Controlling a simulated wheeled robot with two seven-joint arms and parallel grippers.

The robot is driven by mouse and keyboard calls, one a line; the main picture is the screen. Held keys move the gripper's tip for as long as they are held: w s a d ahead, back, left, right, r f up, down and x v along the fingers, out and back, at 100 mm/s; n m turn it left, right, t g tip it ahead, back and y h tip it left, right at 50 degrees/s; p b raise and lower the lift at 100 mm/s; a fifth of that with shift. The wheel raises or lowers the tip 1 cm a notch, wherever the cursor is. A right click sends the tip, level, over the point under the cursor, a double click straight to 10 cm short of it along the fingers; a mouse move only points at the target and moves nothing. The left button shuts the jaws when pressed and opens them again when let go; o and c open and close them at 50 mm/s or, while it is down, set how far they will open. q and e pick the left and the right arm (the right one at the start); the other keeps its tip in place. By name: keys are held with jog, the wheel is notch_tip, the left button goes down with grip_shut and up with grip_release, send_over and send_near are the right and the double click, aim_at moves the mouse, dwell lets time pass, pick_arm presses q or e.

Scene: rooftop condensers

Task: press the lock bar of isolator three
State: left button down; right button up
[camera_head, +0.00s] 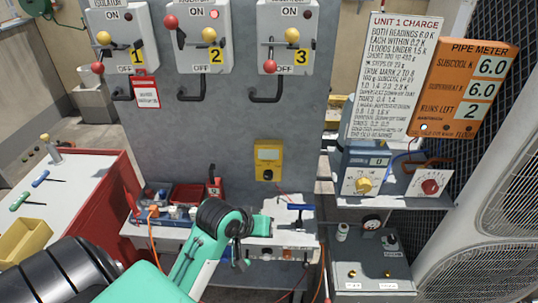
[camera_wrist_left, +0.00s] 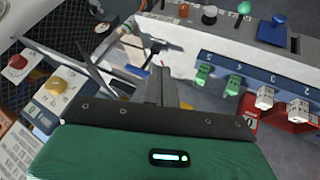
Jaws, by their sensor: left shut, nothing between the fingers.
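Isolator three (camera_head: 303,22) is the grey box at the top right of the panel in the head view, marked with a yellow 3. Its red-knobbed lever (camera_head: 270,67) points down beside OFF. A yellow knob (camera_head: 292,34) sits higher on its front; I cannot tell surely whether this belongs to the lock bar. My left gripper (camera_wrist_left: 160,72) is shut and empty in the left wrist view. In the head view my left arm reaches low over the bench, well below the isolator and apart from it; its fingertips are hard to make out there. My right gripper is not in view.
Isolators one (camera_head: 120,15) and two (camera_head: 196,50) stand left of three; a red tag (camera_head: 146,92) hangs under one. A yellow meter (camera_head: 268,160) is on the panel below. A white notice (camera_head: 395,75) and the orange pipe meter (camera_head: 468,85) stand right.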

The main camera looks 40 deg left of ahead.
pick_arm(q)
jog(key=w+a+r+n+t+h, duration=0.1)
jog(key=w+a+r+n+t, duration=0.15)
jog(key=r, duration=0.45)
jog(key=w+a+r+n+t, duration=0.1)
jog(key=w+a+r, duration=0.15)
jog(key=r, duration=0.45)
jog(key=w+a+r+n+t+h, duration=0.1)
jog(key=w+r+n+t, duration=0.15)
jog(key=r, duration=0.35)
jog(key=s+a+r+n+t+h, duration=0.1)
jog(key=a+r+n+t+h, duration=0.1)
jog(key=r, duration=0.8)
jog(key=s+a+r+n+t+h, duration=0.1)
jog(key=a+r, duration=0.3)
jog(key=r, duration=0.7)
jog(key=shift+s+a+n+t+h, duration=0.15)
jog(key=shift+s+n+t+h, duration=0.15)
jog(key=shift+n+t+h, duration=0.4)
jog(key=shift+w, duration=0.1)
jog(key=p+x, duration=0.3)
jog(key=x, duration=0.6)
jog(key=shift+w+p, duration=0.3)
jog(key=shift+w+d, duration=0.1)
jog(key=shift+d, duration=0.15)
